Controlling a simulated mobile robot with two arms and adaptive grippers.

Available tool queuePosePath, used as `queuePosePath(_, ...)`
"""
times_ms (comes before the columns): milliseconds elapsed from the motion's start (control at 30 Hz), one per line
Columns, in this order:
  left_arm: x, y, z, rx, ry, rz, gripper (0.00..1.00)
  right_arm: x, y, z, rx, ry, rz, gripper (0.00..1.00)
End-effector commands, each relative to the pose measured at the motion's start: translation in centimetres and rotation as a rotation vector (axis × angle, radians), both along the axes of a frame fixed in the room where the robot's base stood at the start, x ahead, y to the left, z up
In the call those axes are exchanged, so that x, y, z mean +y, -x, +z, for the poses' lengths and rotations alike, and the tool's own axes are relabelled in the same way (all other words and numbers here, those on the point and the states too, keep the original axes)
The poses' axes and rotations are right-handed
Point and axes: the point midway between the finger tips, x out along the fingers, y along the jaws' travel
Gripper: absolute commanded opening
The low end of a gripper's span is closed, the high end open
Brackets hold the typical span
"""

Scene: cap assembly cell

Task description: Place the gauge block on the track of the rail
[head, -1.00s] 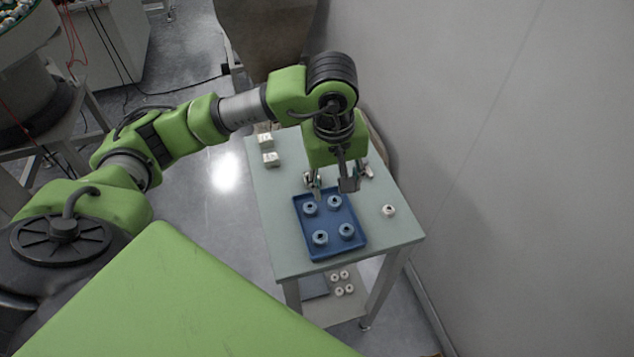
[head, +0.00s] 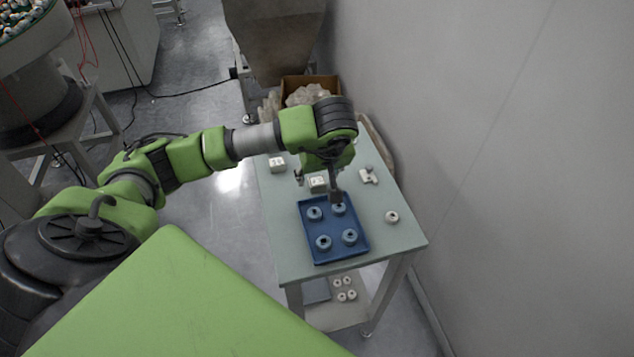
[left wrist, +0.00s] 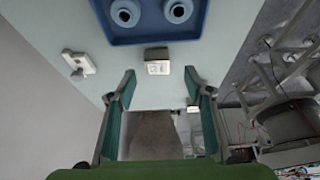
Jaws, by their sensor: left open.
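A small white block (head: 317,183) with dark marks sits on the table just beyond the tray; it also shows in the left wrist view (left wrist: 157,62). Another white block (head: 277,164) sits at the table's left edge. I cannot tell which is the gauge block. A small white piece with a grey raised part (head: 369,176) lies to the right, also in the left wrist view (left wrist: 79,63); I cannot tell whether it is the rail. My left gripper (head: 317,187) is open and empty. In the left wrist view its fingertips (left wrist: 160,76) stand either side of the nearer block, apart from it.
A blue tray (head: 319,250) with several grey-blue round parts lies in front of the gripper. A white ring (head: 392,217) lies near the table's right edge. A wall stands to the right. The table (head: 284,235) has free room left of the tray.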

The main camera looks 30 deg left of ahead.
Motion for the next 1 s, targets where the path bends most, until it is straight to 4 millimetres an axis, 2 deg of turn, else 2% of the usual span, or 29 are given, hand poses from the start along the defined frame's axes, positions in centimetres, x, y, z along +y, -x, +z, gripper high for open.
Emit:
queuePosePath(167, 0.4, -0.8, -2.1, 0.007, 0.002, 0.002, 0.47, 0.0, 0.0, 1.8, 0.0, 0.0, 0.0, 0.4)
queuePosePath(300, 0.9, -1.3, -3.8, 0.005, 0.001, 0.001, 0.47, 0.0, 0.0, 2.0, 0.0, 0.0, 0.0, 0.4)
queuePosePath(567, 1.1, -1.5, -4.4, 0.002, 0.0, -0.001, 0.47, 0.1, 0.0, 1.9, 0.0, -0.001, -0.001, 0.4)
queuePosePath(600, 1.1, -1.5, -4.4, 0.002, 0.001, -0.001, 0.45, 0.1, 0.0, 1.9, 0.0, -0.001, -0.001, 0.4)
queuePosePath(767, 1.1, -1.5, -4.3, 0.002, 0.001, -0.001, 0.03, 0.1, 0.0, 1.9, 0.0, -0.001, -0.001, 0.4)
queuePosePath(800, 1.1, -1.4, -4.3, 0.002, 0.001, -0.001, 0.0, 0.1, 0.0, 1.9, 0.0, -0.001, -0.001, 0.4)
queuePosePath(1000, 1.1, -1.5, -4.2, 0.0, 0.0, 0.0, 0.0, 0.1, 0.0, 1.9, 0.0, -0.001, -0.001, 0.4)
